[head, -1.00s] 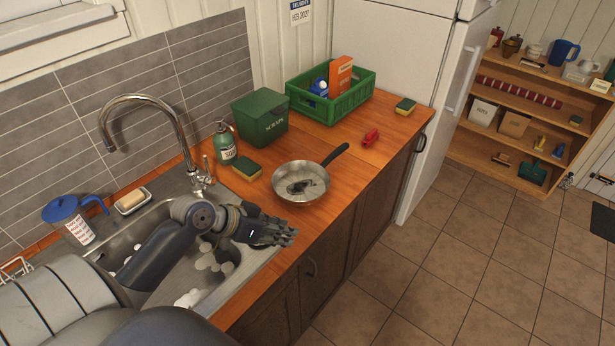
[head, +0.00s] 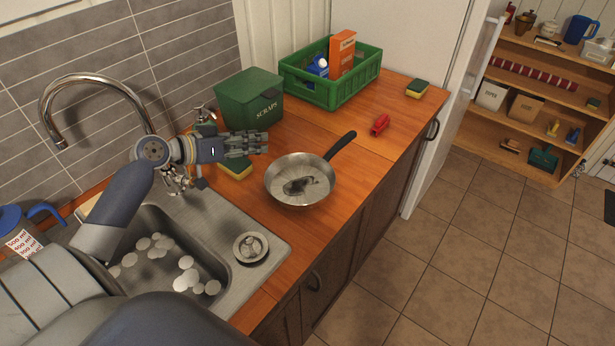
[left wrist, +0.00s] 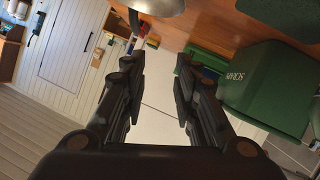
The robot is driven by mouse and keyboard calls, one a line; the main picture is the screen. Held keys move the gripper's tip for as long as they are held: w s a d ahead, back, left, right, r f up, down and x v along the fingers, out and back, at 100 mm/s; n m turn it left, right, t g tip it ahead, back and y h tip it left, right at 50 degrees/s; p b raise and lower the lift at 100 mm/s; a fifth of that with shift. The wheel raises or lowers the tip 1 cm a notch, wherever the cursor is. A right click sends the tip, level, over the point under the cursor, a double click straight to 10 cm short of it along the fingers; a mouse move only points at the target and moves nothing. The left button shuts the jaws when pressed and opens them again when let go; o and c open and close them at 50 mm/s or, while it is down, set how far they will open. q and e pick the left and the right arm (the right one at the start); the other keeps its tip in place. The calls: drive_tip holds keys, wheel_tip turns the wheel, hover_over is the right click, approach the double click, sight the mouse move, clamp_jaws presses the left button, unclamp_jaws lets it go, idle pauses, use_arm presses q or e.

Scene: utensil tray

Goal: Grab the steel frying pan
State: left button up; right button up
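The steel frying pan (head: 300,190) sits upright on the wooden counter, its black handle pointing to the back right. A dark patch shows on its inner base. My left gripper (head: 266,143) is above the counter, to the back left of the pan and apart from it. In the left wrist view the fingers of the left gripper (left wrist: 158,65) are spread with nothing between them. A rounded metal edge, apparently the pan (left wrist: 158,6), shows at the top of that view. My right gripper is not in view.
A green scraps bin (head: 247,98) stands just behind the left gripper. A sponge (head: 237,170) lies partly under it. A green crate (head: 330,75) with boxes, a red object (head: 380,124) and another sponge (head: 417,89) are farther back. The sink (head: 160,265) is at the left.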

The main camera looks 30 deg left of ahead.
use_arm(q)
drive_tip(key=p, duration=0.1)
approach(286, 158)
drive_tip(key=shift+s, duration=0.1)
drive_tip(key=shift+w+d, duration=0.1)
drive_tip(key=shift+w, duration=0.35)
drive_tip(key=shift+w+d+f, duration=0.15)
drive_tip(key=shift+w+f, duration=0.25)
drive_tip(key=shift+w, duration=0.1)
drive_tip(key=shift+w+d+p, duration=0.15)
drive_tip(key=shift+w+p, duration=0.1)
drive_tip(key=shift+p, duration=0.15)
drive_tip(key=p+x, duration=0.1)
drive_tip(key=x, duration=0.3)
drive_tip(key=shift+w+d+f, duration=0.1)
drive_tip(key=shift+w, duration=0.1)
drive_tip(key=shift+w+f, duration=0.2)
drive_tip(key=shift+w, duration=0.05)
drive_tip(key=shift+s, duration=0.1)
